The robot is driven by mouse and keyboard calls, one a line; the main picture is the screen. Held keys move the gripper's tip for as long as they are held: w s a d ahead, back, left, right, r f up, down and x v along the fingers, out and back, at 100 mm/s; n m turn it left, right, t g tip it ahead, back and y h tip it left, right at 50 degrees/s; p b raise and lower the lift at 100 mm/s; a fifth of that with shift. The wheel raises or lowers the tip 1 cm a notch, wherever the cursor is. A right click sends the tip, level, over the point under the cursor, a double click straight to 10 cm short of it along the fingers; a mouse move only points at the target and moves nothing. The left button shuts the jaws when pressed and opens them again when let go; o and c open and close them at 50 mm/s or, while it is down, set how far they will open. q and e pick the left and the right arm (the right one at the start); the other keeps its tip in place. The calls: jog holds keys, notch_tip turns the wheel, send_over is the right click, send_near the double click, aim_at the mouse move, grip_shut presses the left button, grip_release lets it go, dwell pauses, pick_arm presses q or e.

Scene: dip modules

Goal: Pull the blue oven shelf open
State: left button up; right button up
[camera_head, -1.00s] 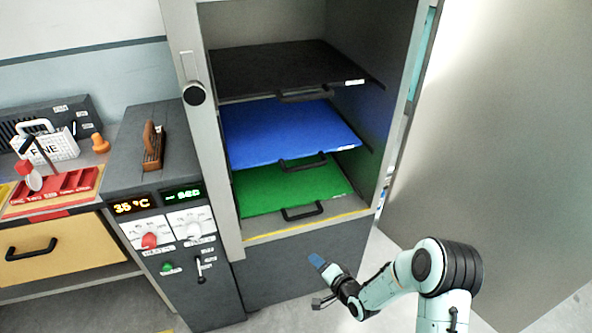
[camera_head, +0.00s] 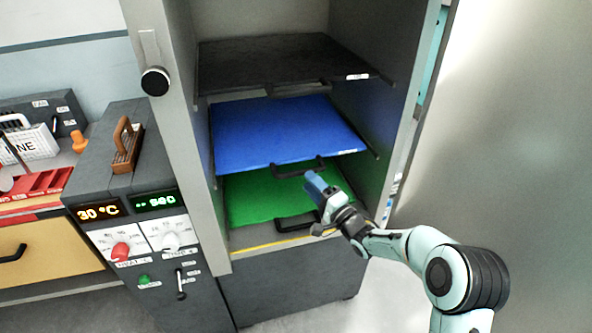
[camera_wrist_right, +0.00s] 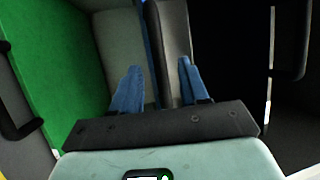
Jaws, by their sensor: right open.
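The blue oven shelf (camera_head: 280,130) sits in the open oven between the black and green shelves. Its dark handle (camera_head: 299,167) is at its front edge. My right gripper (camera_head: 316,186) is at the oven opening, just in front of and below that handle in the head view. In the right wrist view the blue fingers (camera_wrist_right: 158,85) are open, with a dark grey bar, apparently the blue shelf's handle (camera_wrist_right: 172,45), between them. Whether a finger touches it I cannot tell. Only a thin blue strip of the shelf shows there. My left gripper is not in view.
The green shelf (camera_head: 260,196) with its own handle (camera_head: 297,221) lies below, close to my gripper. The black shelf (camera_head: 285,62) is above. The oven door (camera_head: 500,130) stands open on the right. The control panel (camera_head: 145,235) is at the left.

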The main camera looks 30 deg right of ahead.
jog(key=x, duration=0.7)
jog(key=shift+w, duration=0.15)
grip_shut()
